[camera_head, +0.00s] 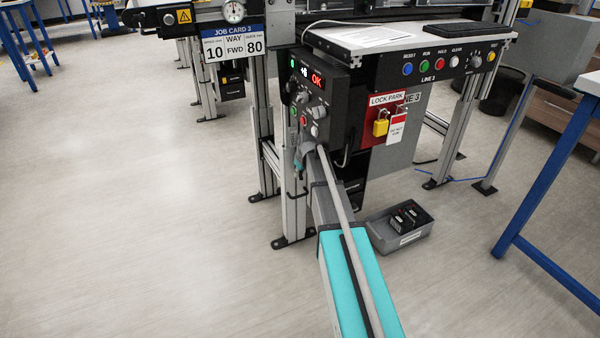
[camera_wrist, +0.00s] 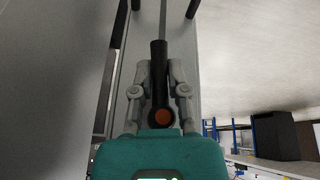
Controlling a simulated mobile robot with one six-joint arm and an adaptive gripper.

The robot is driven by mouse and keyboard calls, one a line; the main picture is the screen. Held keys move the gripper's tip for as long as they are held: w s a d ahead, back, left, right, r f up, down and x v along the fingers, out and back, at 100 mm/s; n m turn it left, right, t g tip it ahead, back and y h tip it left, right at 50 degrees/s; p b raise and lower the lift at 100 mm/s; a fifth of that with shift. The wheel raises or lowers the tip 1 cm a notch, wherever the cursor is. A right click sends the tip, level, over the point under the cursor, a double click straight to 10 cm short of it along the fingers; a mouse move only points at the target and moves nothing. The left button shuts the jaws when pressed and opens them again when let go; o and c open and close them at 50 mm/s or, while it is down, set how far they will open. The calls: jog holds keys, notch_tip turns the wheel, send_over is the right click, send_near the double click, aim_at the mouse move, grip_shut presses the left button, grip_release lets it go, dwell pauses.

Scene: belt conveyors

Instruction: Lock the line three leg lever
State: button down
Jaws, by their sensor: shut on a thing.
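A black lever (camera_wrist: 158,62) with an orange round end stands between my fingers in the wrist view. My gripper (camera_wrist: 158,80) is shut on it, one grey finger on each side. In the head view my gripper (camera_head: 304,157) is at the lower front of the line 3 control box (camera_head: 320,110), below its knobs. The lever cannot be made out there behind my wrist and arm. A yellow padlock (camera_head: 380,127) and a red and white tag (camera_head: 397,128) hang on the red lock park board (camera_head: 377,140), right of the box.
A grey bin (camera_head: 410,240) with dark items stands on the floor right of my arm. The line 3 button panel (camera_head: 440,67) is at upper right. Conveyor legs (camera_head: 292,210) stand left of my arm. A blue table frame (camera_head: 548,190) is at right. Floor at left is clear.

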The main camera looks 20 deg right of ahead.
jog(key=shift+a+y, duration=0.25)
jog(key=shift+y, duration=0.45)
jog(key=c, duration=0.6)
grip_release()
jog(key=shift+c, duration=0.2)
jog(key=shift+d+h, duration=0.2)
jog(key=shift+h, duration=0.4)
jog(key=shift+d+r+h, duration=0.15)
jog(key=shift+h, duration=0.25)
jog(key=s+p, duration=0.1)
jog(key=s, duration=1.1)
jog(key=shift+s+r, duration=0.25)
jog(key=shift+r, duration=0.15)
